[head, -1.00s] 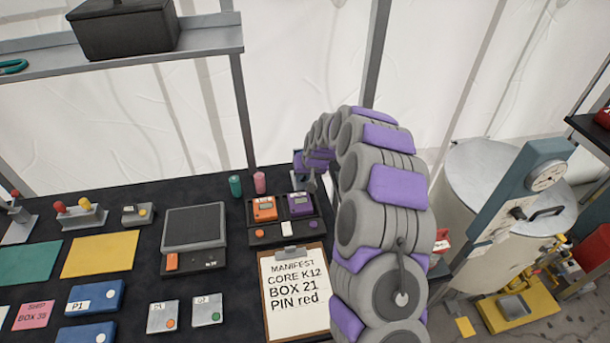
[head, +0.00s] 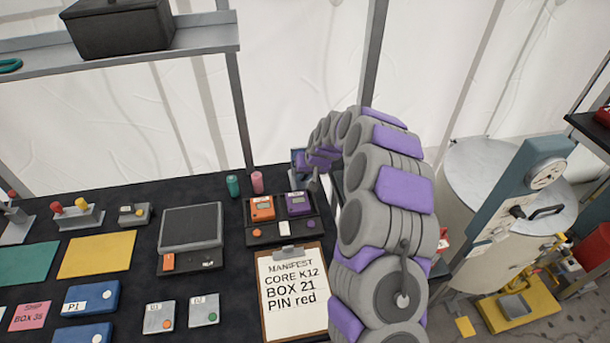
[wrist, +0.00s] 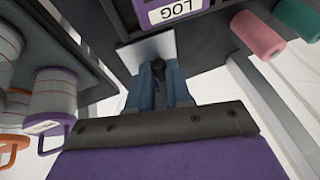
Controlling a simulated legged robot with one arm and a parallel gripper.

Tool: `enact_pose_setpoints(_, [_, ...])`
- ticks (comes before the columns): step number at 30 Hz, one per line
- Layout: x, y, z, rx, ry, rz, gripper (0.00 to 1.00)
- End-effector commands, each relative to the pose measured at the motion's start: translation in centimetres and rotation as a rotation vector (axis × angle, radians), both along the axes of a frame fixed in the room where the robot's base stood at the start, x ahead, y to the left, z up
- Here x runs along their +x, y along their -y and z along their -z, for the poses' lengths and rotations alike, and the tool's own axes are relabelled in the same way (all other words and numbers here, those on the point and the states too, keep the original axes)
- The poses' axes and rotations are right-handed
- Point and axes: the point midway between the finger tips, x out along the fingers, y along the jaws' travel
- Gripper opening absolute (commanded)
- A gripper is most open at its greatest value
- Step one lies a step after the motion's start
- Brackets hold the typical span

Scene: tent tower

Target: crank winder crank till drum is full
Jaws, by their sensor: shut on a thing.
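My gripper (wrist: 158,88) shows in the wrist view as two blue-grey jaws, shut on a dark knob (wrist: 158,68). The knob stands in front of a pale plate (wrist: 143,50), and I take it for the winder crank's handle. The rest of the crank is hidden. I cannot make out the drum or how full it is in either view. In the head view my gripper (head: 315,182) is small, at the bench's back edge beyond the orange and purple devices, and my arm partly hides that spot.
A clipboard manifest (head: 292,290), an orange device (head: 262,208) and a purple device (head: 298,203) lie near my arm. Pink (head: 257,182) and teal (head: 233,186) cylinders stand left of my gripper. A shelf post (head: 240,110) rises behind. A large pale drum-shaped vessel (head: 475,170) stands at right.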

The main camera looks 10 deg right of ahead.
Motion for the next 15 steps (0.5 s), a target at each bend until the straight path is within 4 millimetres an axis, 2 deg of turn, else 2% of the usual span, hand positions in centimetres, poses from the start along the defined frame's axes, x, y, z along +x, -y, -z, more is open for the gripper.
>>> enact_pose_setpoints(8, [0.2,-0.14,0.16,0.116,0.008,0.005,0.0])
enact_pose_setpoints(15, [0.23,-0.3,0.43,0.314,0.009,0.006,0.0])
